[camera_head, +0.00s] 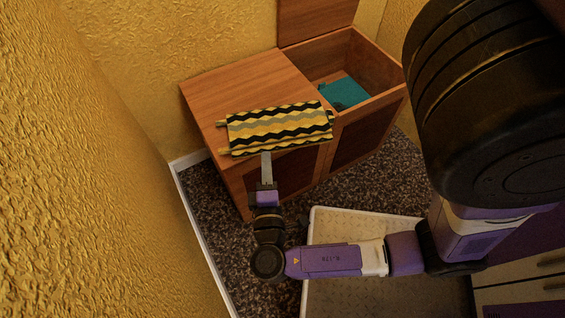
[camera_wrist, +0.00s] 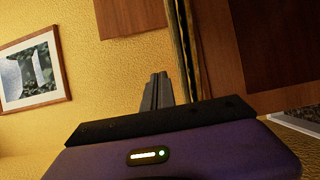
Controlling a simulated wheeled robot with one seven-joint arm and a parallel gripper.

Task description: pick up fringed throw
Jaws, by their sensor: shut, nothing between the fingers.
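The fringed throw (camera_head: 280,127) has black, yellow and grey zigzag bands. It lies flat, apparently folded, on the wooden cabinet's top (camera_head: 240,85) at its front edge, with tassels at its left end. In the wrist view the throw (camera_wrist: 186,50) seems to show edge-on as a thin strip along the cabinet top. My gripper (camera_head: 266,157) is in front of the cabinet, with its tips at the throw's near edge. Contact with the throw cannot be told. In the wrist view my gripper (camera_wrist: 157,88) has its fingers together, with nothing seen between them.
The cabinet's right part is an open compartment (camera_head: 370,77) with a raised lid (camera_head: 315,18) and a teal item (camera_head: 343,92) inside. Textured yellow walls (camera_head: 120,170) close in at the left and back. A framed picture (camera_wrist: 35,70) hangs on the wall.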

